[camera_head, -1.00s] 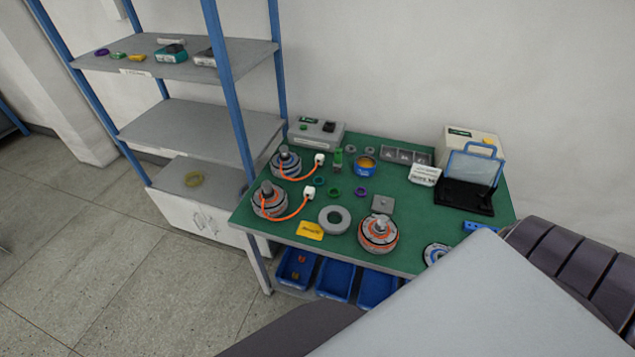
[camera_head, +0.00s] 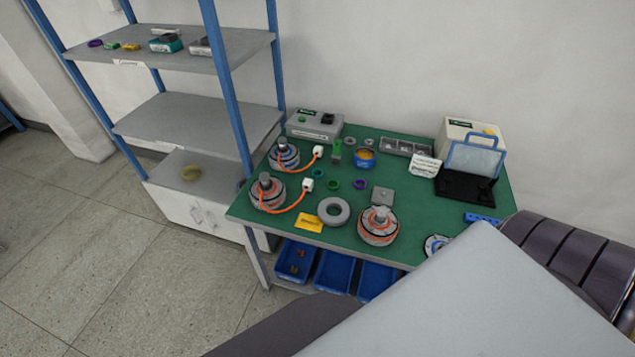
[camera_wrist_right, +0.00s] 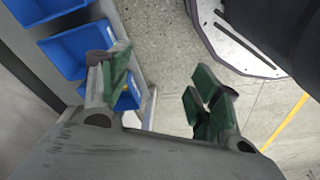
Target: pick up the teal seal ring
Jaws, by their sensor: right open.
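The teal seal ring (camera_head: 318,173) is a small ring lying flat on the green-topped workbench (camera_head: 300,240) in the head view. It lies just right of the white connector on an orange cable, with a green ring (camera_head: 333,184) and a purple ring (camera_head: 360,184) to its right. My right gripper (camera_wrist_right: 160,82) shows in the right wrist view, with its green-padded fingers apart and nothing between them. It is over the floor near blue bins, away from the ring. My left gripper is not in view.
Motor hubs with orange cables (camera_head: 268,193) stand at the bench's left. A grey ring (camera_head: 333,212) and an orange-banded hub (camera_head: 379,226) lie near the front edge. Blue bins (camera_head: 335,273) sit below. A shelf rack (camera_head: 190,122) stands left.

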